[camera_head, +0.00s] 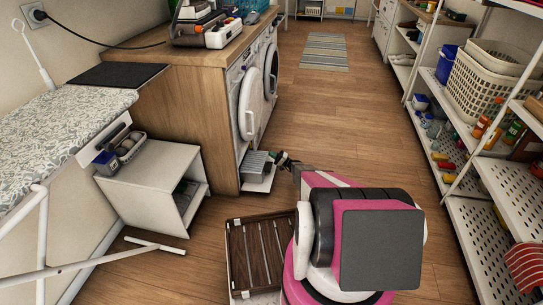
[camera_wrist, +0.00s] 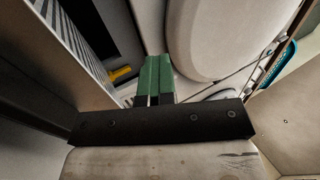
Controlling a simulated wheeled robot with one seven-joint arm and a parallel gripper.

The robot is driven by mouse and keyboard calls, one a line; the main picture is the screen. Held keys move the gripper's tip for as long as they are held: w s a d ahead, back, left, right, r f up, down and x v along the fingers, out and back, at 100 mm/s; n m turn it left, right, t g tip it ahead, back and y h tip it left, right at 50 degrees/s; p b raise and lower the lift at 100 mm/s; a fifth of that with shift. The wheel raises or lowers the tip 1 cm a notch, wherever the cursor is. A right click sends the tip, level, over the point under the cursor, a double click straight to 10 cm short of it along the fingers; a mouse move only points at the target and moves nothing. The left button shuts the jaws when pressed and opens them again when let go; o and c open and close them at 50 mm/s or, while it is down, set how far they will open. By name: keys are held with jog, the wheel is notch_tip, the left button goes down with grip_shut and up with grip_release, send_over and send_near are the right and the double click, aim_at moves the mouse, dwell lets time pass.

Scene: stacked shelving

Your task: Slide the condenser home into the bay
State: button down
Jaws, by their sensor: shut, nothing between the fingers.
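The condenser (camera_head: 257,164), a grey finned block, sits low at the front of the nearer white machine (camera_head: 245,108). It sticks out of the bay over a white open flap (camera_head: 262,185). In the wrist view the finned condenser (camera_wrist: 72,42) is at the upper left, with a yellow piece (camera_wrist: 122,74) to the right of it. How deep it sits in the bay cannot be told. My gripper (camera_head: 283,158) is just right of the condenser. Its green fingers (camera_wrist: 153,65) are shut together and empty, apart from the condenser in the wrist view.
The machine's round door (camera_head: 250,103) stands open above. A white open cabinet (camera_head: 155,187) stands to the left, and a dark slatted crate (camera_head: 232,255) lies on the floor in front. Shelving (camera_head: 470,150) lines the right.

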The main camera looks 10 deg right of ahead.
notch_tip(320, 180, up, 8)
jog(key=t+y, duration=0.1)
jog(key=y, duration=0.1)
dwell(4.0)
dwell(0.4)
jog(key=c, duration=1.7)
grip_release()
jog(key=shift+o, duration=0.2)
jog(key=shift+d, duration=0.15)
jog(key=shift+s+d, duration=0.35)
jog(key=shift+d, duration=0.45)
jog(key=o, duration=0.6)
jog(key=shift+c, duration=0.2)
